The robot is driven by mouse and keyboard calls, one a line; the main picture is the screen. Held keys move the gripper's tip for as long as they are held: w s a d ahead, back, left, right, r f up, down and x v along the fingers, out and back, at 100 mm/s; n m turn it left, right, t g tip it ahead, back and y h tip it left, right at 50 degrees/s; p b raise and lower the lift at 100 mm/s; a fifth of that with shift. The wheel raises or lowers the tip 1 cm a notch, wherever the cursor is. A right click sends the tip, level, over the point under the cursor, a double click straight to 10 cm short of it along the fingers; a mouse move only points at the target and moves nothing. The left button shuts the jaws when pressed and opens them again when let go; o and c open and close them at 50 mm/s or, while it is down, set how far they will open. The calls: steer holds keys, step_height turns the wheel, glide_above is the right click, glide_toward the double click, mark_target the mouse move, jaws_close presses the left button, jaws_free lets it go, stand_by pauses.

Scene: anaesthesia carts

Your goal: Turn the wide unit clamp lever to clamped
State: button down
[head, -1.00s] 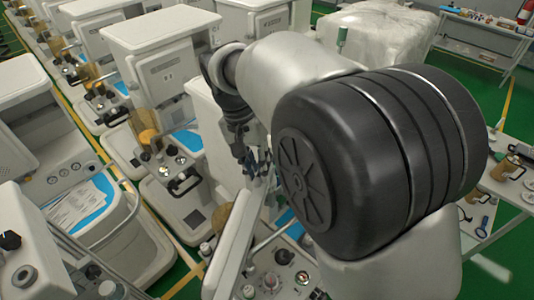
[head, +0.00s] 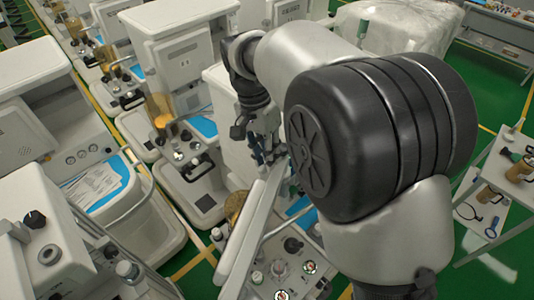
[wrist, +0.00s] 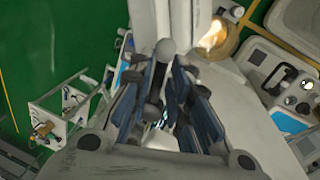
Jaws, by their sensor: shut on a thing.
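My gripper (head: 268,152) is in the middle of the head view, above the near wide unit with a pale panel (head: 252,235), and is partly hidden by my own arm. In the wrist view, its dark, blue-sided fingers (wrist: 166,88) are closed in around a slim grey part with a rounded end, which seems to be the clamp lever (wrist: 165,48). The fingers hide most of this part, so its angle and any clamped mark cannot be read. In the head view the lever cannot be made out at the fingertips.
The near unit's deck carries a black knob (head: 293,244) and round gauges (head: 310,267). More carts stand close on the left, one with papers (head: 92,188) on its top. A white table (head: 500,190) stands at the right.

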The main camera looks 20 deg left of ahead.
steer(key=c, duration=1.7)
jaws_free()
steer(key=shift+o, duration=0.2)
steer(key=shift+r, duration=0.1)
step_height(320, 180, up, 12)
steer(key=a, duration=0.2)
steer(key=shift+w+a, duration=0.2)
steer(key=shift+w, duration=0.05)
steer(key=shift+d+f, duration=0.1)
steer(key=shift+f, duration=0.1)
